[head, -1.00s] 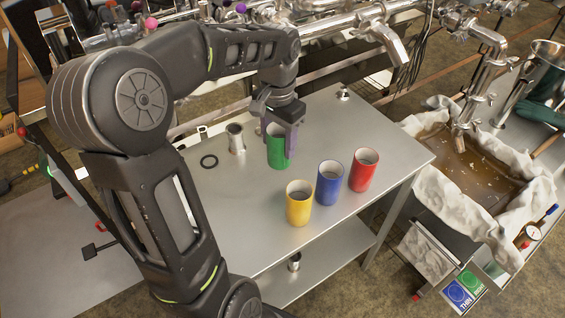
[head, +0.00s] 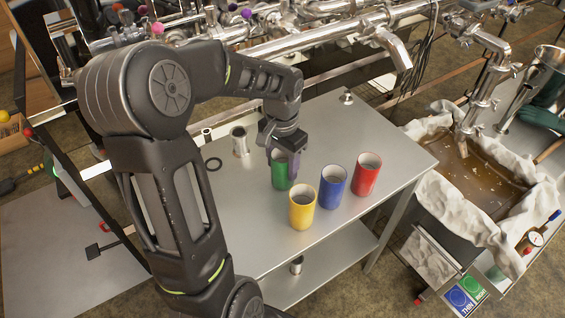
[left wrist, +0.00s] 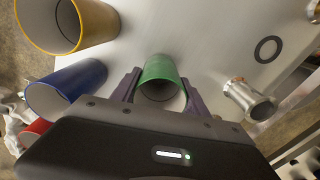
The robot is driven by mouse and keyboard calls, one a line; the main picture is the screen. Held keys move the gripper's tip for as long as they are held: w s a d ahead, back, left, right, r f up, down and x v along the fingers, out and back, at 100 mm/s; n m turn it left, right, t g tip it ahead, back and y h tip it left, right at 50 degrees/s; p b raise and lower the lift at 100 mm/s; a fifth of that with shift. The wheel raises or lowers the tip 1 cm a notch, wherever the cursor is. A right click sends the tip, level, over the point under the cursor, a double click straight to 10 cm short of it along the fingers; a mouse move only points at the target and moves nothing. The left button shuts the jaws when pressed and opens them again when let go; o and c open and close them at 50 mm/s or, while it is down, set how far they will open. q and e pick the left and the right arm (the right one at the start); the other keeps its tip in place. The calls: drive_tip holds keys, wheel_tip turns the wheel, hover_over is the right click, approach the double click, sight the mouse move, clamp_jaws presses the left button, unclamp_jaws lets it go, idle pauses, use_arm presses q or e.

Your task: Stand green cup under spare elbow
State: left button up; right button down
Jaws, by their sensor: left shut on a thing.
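The green cup (head: 279,178) is over the steel table, just behind and left of the yellow cup (head: 302,208). My left gripper (head: 283,160) is shut on it from above, and the fingers and hand hide part of its rim and side. In the left wrist view the green cup (left wrist: 160,72) sits between the two fingers (left wrist: 160,90). I cannot tell whether its base touches the table. A steel pipe elbow (head: 398,52) with a downward open end is at the back right, above and behind the table; I cannot tell whether it is the spare elbow. My right gripper is not in view.
The blue cup (head: 333,188) and red cup (head: 366,175) stand right of the yellow cup. A steel fitting (head: 239,143) and a black ring (head: 213,164) are on the table's left. A cloth-lined pan (head: 440,195) of brown liquid is beyond the right edge. The table's back right is mostly clear.

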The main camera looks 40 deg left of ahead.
use_arm(q)
drive_tip(key=o, duration=1.4)
drive_tip(key=shift+f, duration=0.1)
drive_tip(key=shift+c, duration=0.2)
wheel_tip(320, 180, up, 12)
drive_tip(key=shift+b, duration=0.4)
drive_tip(key=shift+o, duration=0.3)
